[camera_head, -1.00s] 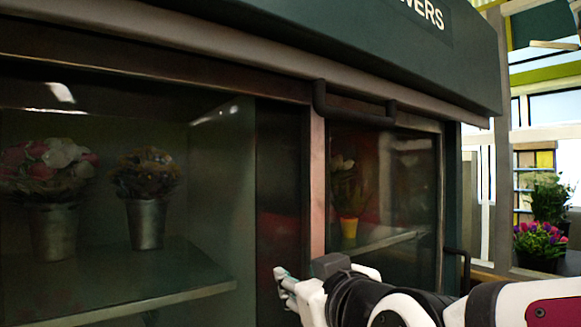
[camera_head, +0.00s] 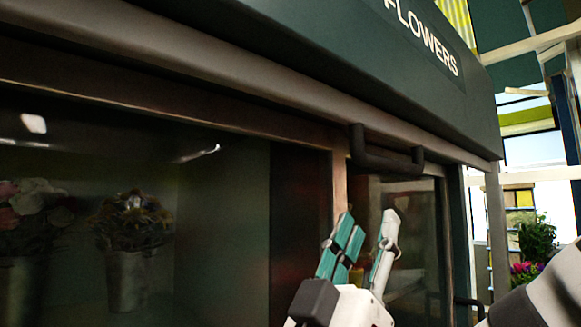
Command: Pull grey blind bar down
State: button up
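The long grey blind bar (camera_head: 190,95) runs along the lower edge of the dark green FLOWERS canopy (camera_head: 330,45), sloping down to the right. A dark U-shaped handle (camera_head: 388,165) hangs from it right of centre. My gripper (camera_head: 369,225) points up, its two teal-and-white fingers apart with nothing between them. The fingertips show just below the handle in the picture, apart from it. How far they are from it in depth I cannot tell.
Behind glass on the left stand metal buckets (camera_head: 128,280) with bouquets. A glass door (camera_head: 408,225) is behind my gripper, with a dark door handle (camera_head: 468,310) at lower right. Plants (camera_head: 533,245) stand beyond the kiosk's right end.

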aim_at(393, 165)
jog(key=shift+m+h, duration=0.3)
jog(key=shift+h, duration=0.1)
jog(key=p+x, duration=0.1)
jog(key=x, duration=0.3)
jog(key=p+x, duration=0.1)
jog(key=x, duration=0.4)
jog(key=p+x, duration=0.1)
jog(key=x, duration=0.3)
jog(key=shift+s+d+r+p, duration=0.1)
jog(key=shift+d+r+p, duration=0.2)
jog(key=shift+d, duration=0.1)
grip_shut()
